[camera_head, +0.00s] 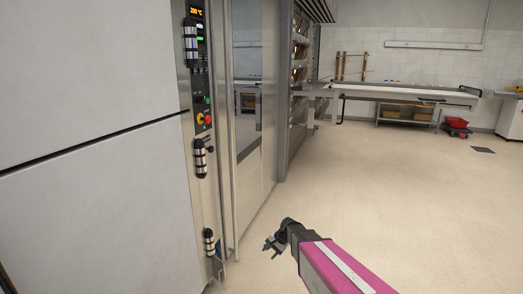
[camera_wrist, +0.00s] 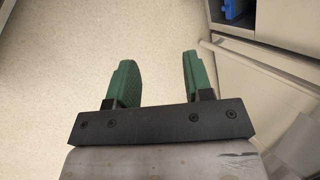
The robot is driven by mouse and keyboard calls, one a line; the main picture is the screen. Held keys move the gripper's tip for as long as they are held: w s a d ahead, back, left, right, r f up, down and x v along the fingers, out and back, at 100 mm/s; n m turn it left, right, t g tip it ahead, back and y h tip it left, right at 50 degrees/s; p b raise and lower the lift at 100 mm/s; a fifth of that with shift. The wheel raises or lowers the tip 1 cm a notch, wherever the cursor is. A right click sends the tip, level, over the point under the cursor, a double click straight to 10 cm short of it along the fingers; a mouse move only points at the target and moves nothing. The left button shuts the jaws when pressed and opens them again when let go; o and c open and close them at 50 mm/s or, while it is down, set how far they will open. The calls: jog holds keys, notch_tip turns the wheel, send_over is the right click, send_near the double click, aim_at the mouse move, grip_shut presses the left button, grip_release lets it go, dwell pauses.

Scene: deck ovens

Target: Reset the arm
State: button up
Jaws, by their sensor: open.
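My gripper (camera_wrist: 157,80) is open and empty in the wrist view, its two green fingers apart over bare beige floor. In the head view my gripper (camera_head: 270,246) is small and dark at the end of my pink arm (camera_head: 340,268), low in the picture. It is to the right of the steel oven front and apart from it.
The oven's control panel (camera_head: 200,80) with a lit display, buttons and a steel door (camera_head: 262,110) stands at left. A long bar (camera_wrist: 260,60) and a pale panel lie close at right in the wrist view. A loader table (camera_head: 400,92) and red bin (camera_head: 456,123) stand at back. The middle floor (camera_head: 400,180) is clear.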

jog(key=s+d+r+n+h, duration=0.6)
jog(key=s+d+r, duration=0.7)
jog(key=s+d, duration=0.2)
jog(key=shift+s, duration=0.75)
